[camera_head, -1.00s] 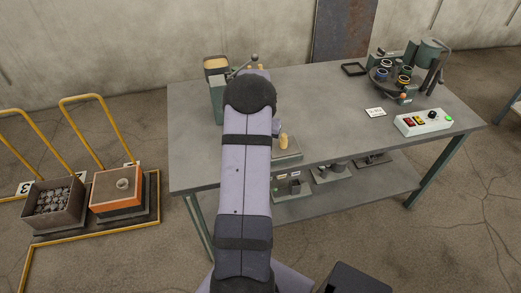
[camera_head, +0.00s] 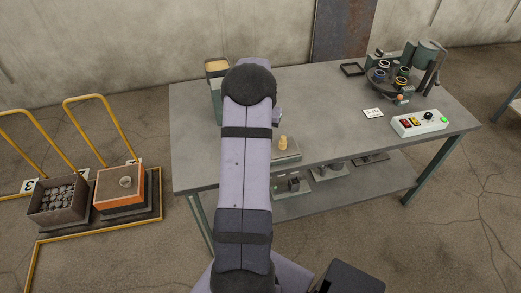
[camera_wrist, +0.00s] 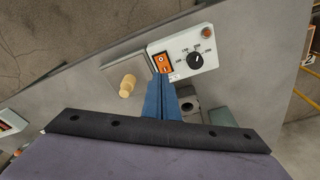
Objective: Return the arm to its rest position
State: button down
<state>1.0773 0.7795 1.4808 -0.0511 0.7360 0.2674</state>
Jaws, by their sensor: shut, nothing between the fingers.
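My gripper (camera_wrist: 160,88) shows in the wrist view as blue fingers pressed together, with nothing between them. Its tips appear over the lower left of a white control box with an orange switch and a black dial (camera_wrist: 195,55). I cannot tell the height of the tips above the box. My arm rises through the middle of the head view and hides the gripper there. A pale wooden peg-like piece (camera_wrist: 127,86) lies apart from the fingers, to their left. It also shows in the head view (camera_head: 283,143).
The grey table (camera_head: 330,105) has free room at its middle. A green container with a tan top (camera_head: 217,68) stands at the left back. At the right are a round rack (camera_head: 392,80) and a button box (camera_head: 419,123).

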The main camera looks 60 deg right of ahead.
dwell(0.4)
jog(key=s+a+f+n+g+y, duration=0.1)
jog(key=s+a+f+y, duration=0.15)
jog(key=a, duration=0.55)
jog(key=s+a+f+n+g+y, duration=0.1)
jog(key=s+a+f+n, duration=0.2)
jog(key=a, duration=0.4)
jog(key=w+a+r+n, duration=0.1)
jog(key=a+r+n, duration=0.2)
jog(key=a, duration=0.7)
jog(key=w+a+r+n+t+h, duration=0.1)
jog(key=a+r+n, duration=0.3)
jog(key=a, duration=0.7)
jog(key=w+a+r+n, duration=0.1)
jog(key=a+r+n, duration=0.3)
jog(key=a, duration=0.6)
jog(key=shift+w+a+r+t+h, duration=0.15)
jog(key=shift+a+r+t+h, duration=0.2)
jog(key=shift+r, duration=0.4)
